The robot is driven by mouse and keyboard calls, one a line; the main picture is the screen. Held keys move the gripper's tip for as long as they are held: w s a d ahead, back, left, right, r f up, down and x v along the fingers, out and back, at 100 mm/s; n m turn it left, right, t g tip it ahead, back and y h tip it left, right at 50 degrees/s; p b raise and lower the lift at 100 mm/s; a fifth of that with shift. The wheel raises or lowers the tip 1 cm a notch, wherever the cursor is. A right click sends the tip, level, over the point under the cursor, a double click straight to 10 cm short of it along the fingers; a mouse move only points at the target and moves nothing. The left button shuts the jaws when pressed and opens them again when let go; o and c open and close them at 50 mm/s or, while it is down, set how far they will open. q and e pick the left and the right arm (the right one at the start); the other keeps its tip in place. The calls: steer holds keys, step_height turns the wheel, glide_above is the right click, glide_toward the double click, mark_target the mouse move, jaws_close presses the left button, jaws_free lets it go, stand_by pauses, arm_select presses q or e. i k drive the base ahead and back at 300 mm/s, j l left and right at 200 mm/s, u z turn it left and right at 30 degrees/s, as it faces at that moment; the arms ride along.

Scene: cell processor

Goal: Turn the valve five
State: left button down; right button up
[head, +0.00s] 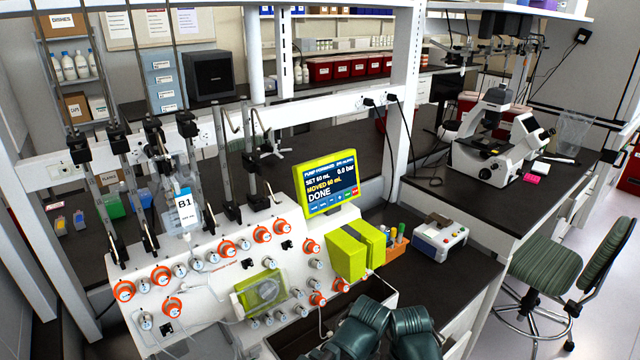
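The cell processor is a white sloped panel (205,318) at lower left centre. It carries several valve knobs with orange rings, among them one at the far left (124,290), one in the upper middle (227,248) and one near the right edge (311,246). Smaller grey-white knobs sit between them. I cannot read any valve numbers, so I cannot tell which is valve five. A yellow-green framed screen (330,185) behind the panel shows "DONE" and "0.0 bar".
A bag labelled B1 (186,212) hangs above the panel among metal poles. A microscope (495,140) is on the right bench. A green chair (550,265) stands at far right.

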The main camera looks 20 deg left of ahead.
mark_target(197, 264)
steer(key=l, duration=0.4)
steer(key=i+l, duration=0.1)
steer(key=l, duration=0.3)
steer(key=u, duration=1.75)
